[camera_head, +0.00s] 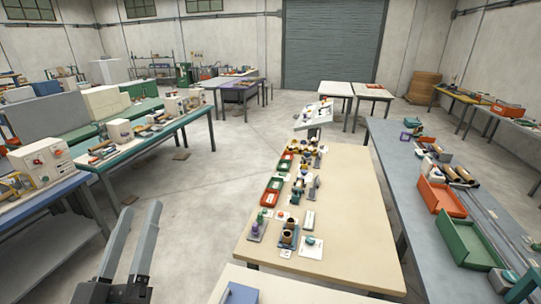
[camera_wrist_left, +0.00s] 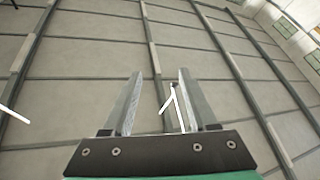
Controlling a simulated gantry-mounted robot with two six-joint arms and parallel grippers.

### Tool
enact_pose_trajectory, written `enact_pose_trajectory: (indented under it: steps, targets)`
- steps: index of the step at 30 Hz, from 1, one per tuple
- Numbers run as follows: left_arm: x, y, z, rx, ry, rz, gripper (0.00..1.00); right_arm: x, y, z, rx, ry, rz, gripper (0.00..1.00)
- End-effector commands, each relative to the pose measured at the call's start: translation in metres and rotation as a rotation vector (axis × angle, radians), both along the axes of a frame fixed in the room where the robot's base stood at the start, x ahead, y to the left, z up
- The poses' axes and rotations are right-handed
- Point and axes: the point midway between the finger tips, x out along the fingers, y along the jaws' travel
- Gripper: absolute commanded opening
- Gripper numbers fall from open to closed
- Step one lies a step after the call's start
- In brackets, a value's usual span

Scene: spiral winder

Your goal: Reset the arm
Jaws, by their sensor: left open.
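My left gripper (camera_head: 140,206) is raised at the lower left of the head view, over the floor in front of the benches. Its two grey fingers point up and stand apart with nothing between them. In the left wrist view the fingers of this gripper (camera_wrist_left: 159,74) are also spread and empty, facing pale panels crossed by dark beams. I cannot make out my right gripper in either view.
A cream-topped table (camera_head: 350,215) with several small parts and trays stands right of centre. A grey-blue bench (camera_head: 405,185) with an orange bin (camera_head: 440,198) and a green bin (camera_head: 467,243) is at the right. Benches with equipment line the left. Concrete floor (camera_head: 235,155) lies open between.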

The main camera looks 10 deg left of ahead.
Motion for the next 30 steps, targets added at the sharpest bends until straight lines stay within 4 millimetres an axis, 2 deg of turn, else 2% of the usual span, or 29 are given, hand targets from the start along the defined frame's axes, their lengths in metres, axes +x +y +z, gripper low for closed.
enact_pose_trajectory:
  steps: [1,3,5,6,9,11,12,13,18,22,25,30]
  targets:
    - [-0.009,-0.005,0.04,0.015,-0.084,-0.011,0.58,0.0,0.0,0.0,0.0,0.0,0.0,0.5]
    - [-0.023,-0.011,0.087,0.042,-0.18,-0.025,0.58,0.0,0.0,0.0,0.0,0.0,0.0,0.5]
    - [-0.039,-0.016,0.123,0.072,-0.257,-0.032,0.58,0.0,0.0,0.0,0.0,0.0,0.0,0.5]
    - [-0.051,-0.02,0.145,0.094,-0.309,-0.035,0.58,0.0,0.0,0.0,0.0,0.0,0.0,0.5]
    - [-0.086,-0.033,0.194,0.191,-0.427,-0.032,0.58,0.0,0.0,0.0,0.0,0.0,0.0,0.5]
    - [-0.086,-0.045,0.186,0.324,-0.4,-0.003,0.58,0.0,0.0,0.0,0.0,0.0,0.0,0.5]
    - [-0.085,-0.043,0.213,0.352,-0.393,0.025,0.58,0.0,0.0,0.026,0.0,0.002,0.0,0.5]
    - [-0.084,-0.043,0.23,0.348,-0.393,0.022,0.58,0.001,0.0,0.043,0.0,0.003,0.0,0.5]
    - [-0.084,-0.043,0.297,0.345,-0.391,0.022,0.58,0.0,0.0,0.112,0.0,-0.001,0.0,0.5]
    - [-0.083,-0.043,0.341,0.345,-0.39,0.023,0.58,0.0,0.0,0.157,0.0,-0.001,0.0,0.5]
    - [-0.083,-0.043,0.36,0.344,-0.389,0.022,0.58,0.0,0.0,0.176,0.0,-0.001,0.0,0.5]
    - [-0.083,-0.043,0.362,0.344,-0.389,0.022,0.58,0.0,0.0,0.178,0.0,0.0,0.0,0.5]
